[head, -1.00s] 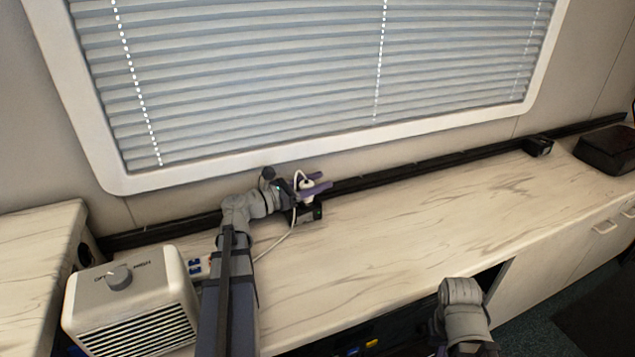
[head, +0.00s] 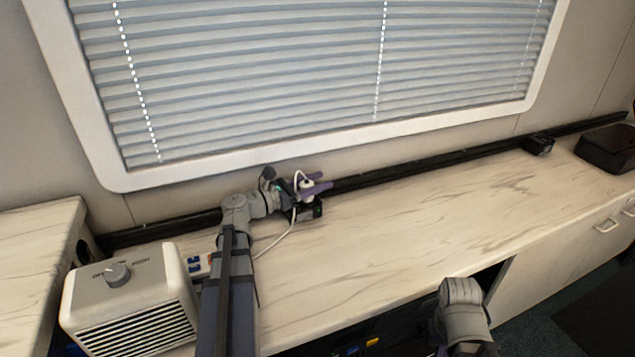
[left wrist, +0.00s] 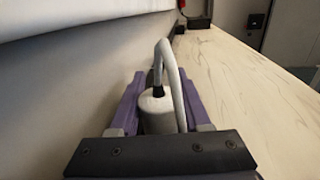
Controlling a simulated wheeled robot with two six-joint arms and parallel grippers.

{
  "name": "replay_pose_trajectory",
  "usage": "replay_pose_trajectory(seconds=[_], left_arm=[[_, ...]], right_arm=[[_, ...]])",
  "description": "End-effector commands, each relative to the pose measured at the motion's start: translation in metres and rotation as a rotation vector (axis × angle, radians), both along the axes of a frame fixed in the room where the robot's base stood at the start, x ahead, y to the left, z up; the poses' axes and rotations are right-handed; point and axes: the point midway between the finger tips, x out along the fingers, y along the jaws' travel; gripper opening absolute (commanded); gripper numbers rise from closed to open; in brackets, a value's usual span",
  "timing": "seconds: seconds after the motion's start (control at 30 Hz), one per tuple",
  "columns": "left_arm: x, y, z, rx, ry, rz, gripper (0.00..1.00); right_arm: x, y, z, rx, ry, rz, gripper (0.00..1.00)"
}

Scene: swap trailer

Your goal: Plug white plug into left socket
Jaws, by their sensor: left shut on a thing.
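The white plug (head: 306,184) is held between the purple fingers of my left gripper (head: 318,183), above a small black socket box (head: 305,213) at the back of the counter. In the left wrist view the white plug (left wrist: 157,108) is upright between the two fingers, its white cable looping up from its top. Another black box (head: 539,146), apparently the right socket, stands far right on the rail.
A white heater (head: 130,300) with a knob stands at the front left. A power strip (head: 196,264) lies beside it, and the white cable runs from there. A dark case (head: 608,150) sits far right. The middle of the counter (head: 420,215) is clear.

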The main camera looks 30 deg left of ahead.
Motion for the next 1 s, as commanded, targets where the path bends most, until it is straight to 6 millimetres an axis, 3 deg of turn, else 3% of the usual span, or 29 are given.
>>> replay_pose_trajectory(seconds=[0.13, 0.17, 0.47, 1.0], left_arm=[[0.0, 0.0, -0.0029, 0.0, 0.0, 0.0, 0.0], [0.0, 0.0, -0.0027, 0.0, 0.0, 0.0, 0.48], [0.0, 0.0, -0.0021, 0.0, 0.0, 0.0, 0.82], [0.0, 0.0, 0.0039, 0.0, 0.0, 0.0, 0.82]], right_arm=[[0.0, 0.0, -0.0029, 0.0, 0.0, 0.0, 0.0], [0.0001, 0.0, -0.0027, 0.0, 0.0, 0.0, 0.0], [0.0, 0.0, -0.0021, 0.0, 0.0, 0.0, 0.0], [0.0, 0.0, 0.0039, 0.0, 0.0, 0.0, 0.0]])
